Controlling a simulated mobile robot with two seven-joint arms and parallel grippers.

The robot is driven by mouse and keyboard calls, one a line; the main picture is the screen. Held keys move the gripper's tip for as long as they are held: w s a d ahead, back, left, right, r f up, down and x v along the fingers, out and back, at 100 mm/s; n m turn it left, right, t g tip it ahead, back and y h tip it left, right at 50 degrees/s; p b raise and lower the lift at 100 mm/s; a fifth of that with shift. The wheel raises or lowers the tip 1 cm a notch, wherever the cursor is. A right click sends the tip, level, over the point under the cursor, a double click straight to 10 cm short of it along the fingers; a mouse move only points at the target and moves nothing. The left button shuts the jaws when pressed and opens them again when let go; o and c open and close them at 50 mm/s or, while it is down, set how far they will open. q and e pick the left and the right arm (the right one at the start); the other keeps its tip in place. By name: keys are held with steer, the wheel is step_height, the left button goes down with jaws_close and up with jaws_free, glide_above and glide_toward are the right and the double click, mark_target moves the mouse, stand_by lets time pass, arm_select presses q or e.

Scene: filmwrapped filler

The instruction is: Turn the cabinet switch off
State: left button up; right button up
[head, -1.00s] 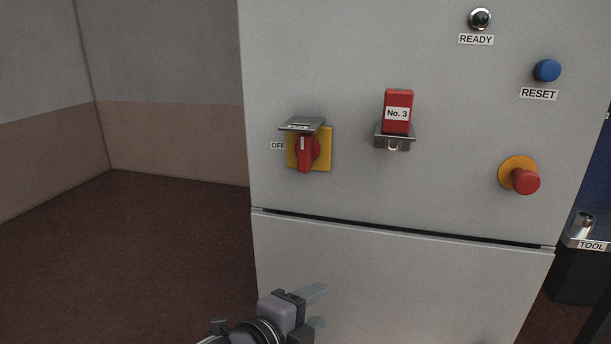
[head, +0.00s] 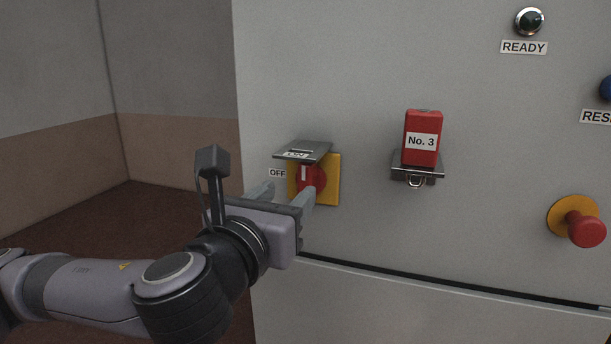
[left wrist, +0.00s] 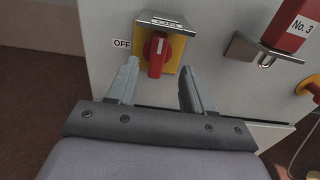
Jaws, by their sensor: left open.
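The cabinet switch is a red rotary handle (head: 306,177) on a yellow plate (head: 330,180), under a grey metal hood (head: 303,151) with an ON label; an OFF label (head: 278,173) is at its left. In the left wrist view, the red handle (left wrist: 158,54) stands upright, with its white mark toward the top. My left gripper (head: 287,192) is open in front of the switch, partly covering its lower part in the head view. In the wrist view, its fingers (left wrist: 158,82) are spread to either side below the handle, with nothing between them. My right gripper is out of view.
A red No. 3 block (head: 422,138) stands on a metal bracket (head: 417,168) right of the switch. A red mushroom button (head: 586,230) on a yellow base sticks out further right. The READY lamp (head: 529,20) is above. Open floor lies left of the cabinet.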

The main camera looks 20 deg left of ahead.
mark_target(303, 176)
arm_select(q)
steer(key=shift+w+r+p, duration=0.1)
steer(key=shift+w+p, duration=0.4)
steer(key=shift+w, duration=3)
jaws_close()
